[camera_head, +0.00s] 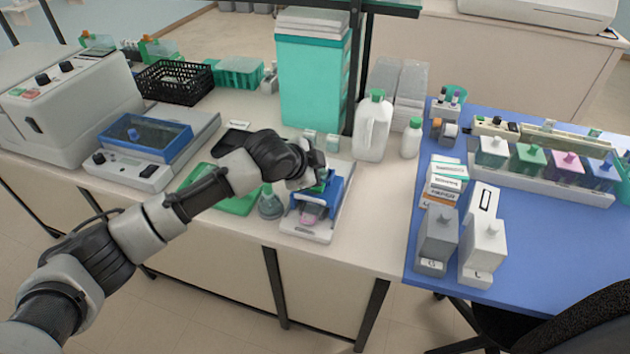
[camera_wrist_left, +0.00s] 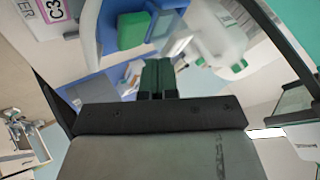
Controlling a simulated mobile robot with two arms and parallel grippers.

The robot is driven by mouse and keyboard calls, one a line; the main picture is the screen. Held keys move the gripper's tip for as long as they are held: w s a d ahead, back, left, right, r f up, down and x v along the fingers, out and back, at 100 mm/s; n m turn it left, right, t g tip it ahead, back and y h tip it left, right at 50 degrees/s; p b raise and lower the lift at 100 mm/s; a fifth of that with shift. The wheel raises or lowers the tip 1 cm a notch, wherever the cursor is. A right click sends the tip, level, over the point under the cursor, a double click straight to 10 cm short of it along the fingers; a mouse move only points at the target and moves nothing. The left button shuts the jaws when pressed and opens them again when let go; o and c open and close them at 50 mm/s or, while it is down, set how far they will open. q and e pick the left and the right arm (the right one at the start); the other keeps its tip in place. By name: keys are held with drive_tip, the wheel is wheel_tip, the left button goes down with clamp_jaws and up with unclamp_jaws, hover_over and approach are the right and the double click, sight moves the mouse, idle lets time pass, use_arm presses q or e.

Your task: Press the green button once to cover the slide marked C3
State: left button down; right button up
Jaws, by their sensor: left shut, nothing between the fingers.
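The coverslipping device (camera_head: 331,190) is a blue unit on a white base on the bench, with a pink-edged slide (camera_head: 307,219) at its front. In the left wrist view a slide label marked C3 (camera_wrist_left: 54,10) shows at the top left. The green button (camera_wrist_left: 133,30) is a rounded block on the blue body. My left gripper (camera_wrist_left: 157,78) is shut and empty, with its dark fingertips close beside the button in that view; I cannot tell whether they touch. In the head view my left gripper (camera_head: 318,172) is over the device and partly hides it. My right gripper is not in view.
A grey-green conical item (camera_head: 270,205) and a green mat (camera_head: 236,204) lie left of the device. A white bottle (camera_head: 372,130) and teal cabinet (camera_head: 308,85) stand behind it. The bench right of the device is clear up to the blue mat (camera_head: 545,270).

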use_arm(q)
wheel_tip(320, 180, up, 4)
drive_tip(key=p, duration=0.3)
drive_tip(key=shift+r, duration=0.15)
idle(0.5)
